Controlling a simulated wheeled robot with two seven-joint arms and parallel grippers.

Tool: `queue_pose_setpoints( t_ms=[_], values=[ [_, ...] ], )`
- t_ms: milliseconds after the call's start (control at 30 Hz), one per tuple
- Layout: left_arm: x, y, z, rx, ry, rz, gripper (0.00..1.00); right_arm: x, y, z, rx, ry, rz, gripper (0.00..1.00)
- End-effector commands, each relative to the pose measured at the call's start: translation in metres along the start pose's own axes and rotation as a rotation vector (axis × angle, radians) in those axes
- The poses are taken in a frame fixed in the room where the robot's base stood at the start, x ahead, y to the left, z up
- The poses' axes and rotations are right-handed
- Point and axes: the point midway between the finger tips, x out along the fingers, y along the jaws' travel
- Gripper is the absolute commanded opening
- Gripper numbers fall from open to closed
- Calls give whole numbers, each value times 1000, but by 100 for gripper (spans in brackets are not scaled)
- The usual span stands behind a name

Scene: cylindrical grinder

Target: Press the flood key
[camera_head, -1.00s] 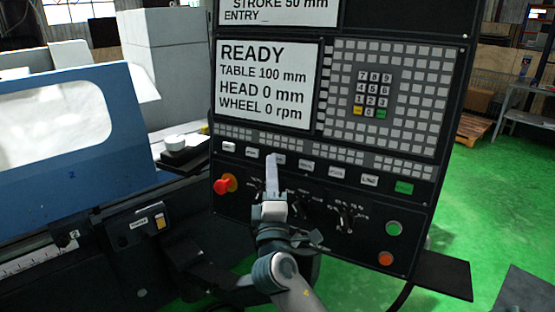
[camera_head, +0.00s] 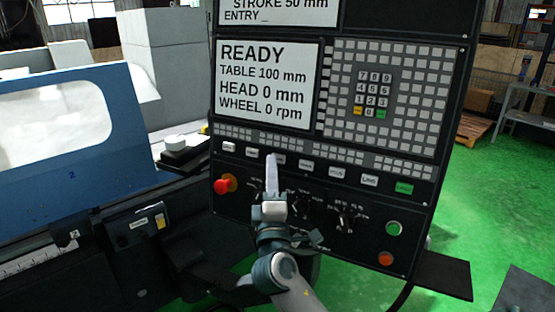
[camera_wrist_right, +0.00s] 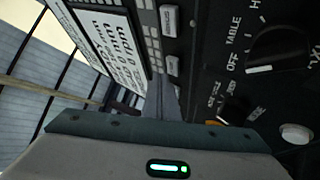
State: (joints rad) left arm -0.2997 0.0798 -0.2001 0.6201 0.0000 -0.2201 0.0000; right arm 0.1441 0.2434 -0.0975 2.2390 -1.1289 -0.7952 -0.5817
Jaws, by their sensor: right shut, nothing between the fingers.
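The black control panel (camera_head: 325,187) carries a row of small light keys under its screen. Their labels are too small to read surely, so I cannot tell which one is the flood key. My right gripper (camera_head: 271,157) is shut and empty, its narrow fingers pointing up at this row. The fingertips overlap the left side of the third key from the left (camera_head: 279,159); I cannot tell whether they touch it. In the right wrist view the shut fingers (camera_wrist_right: 165,92) reach toward the panel, near a light key (camera_wrist_right: 172,66). My left gripper is not in view.
A red emergency-stop knob (camera_head: 222,186) sits left of my right gripper. Rotary dials (camera_head: 345,216) are to its right, with green (camera_head: 394,228) and orange (camera_head: 386,258) buttons beyond. The screen (camera_head: 268,82) reads READY. A blue machine cover (camera_head: 130,140) stands at left.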

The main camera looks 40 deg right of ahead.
Motion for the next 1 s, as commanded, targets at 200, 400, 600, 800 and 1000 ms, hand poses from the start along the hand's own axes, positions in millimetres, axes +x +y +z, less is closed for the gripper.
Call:
queue_pose_setpoints(
  t_ms=[200, 400, 600, 800, 1000],
  values=[
    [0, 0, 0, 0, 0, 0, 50, 0, 0, 0, 0, 0, 0, 0],
    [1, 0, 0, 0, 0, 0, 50, 3, -2, 2, 0, 0, 0, 0],
    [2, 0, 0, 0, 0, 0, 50, 6, -4, 4, 1, 0, 0, 0],
    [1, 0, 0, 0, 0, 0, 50, 6, -4, 4, 0, 0, 0, 0],
    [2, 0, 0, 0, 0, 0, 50, 6, -4, 4, 0, 0, 0, 0]
  ],
)
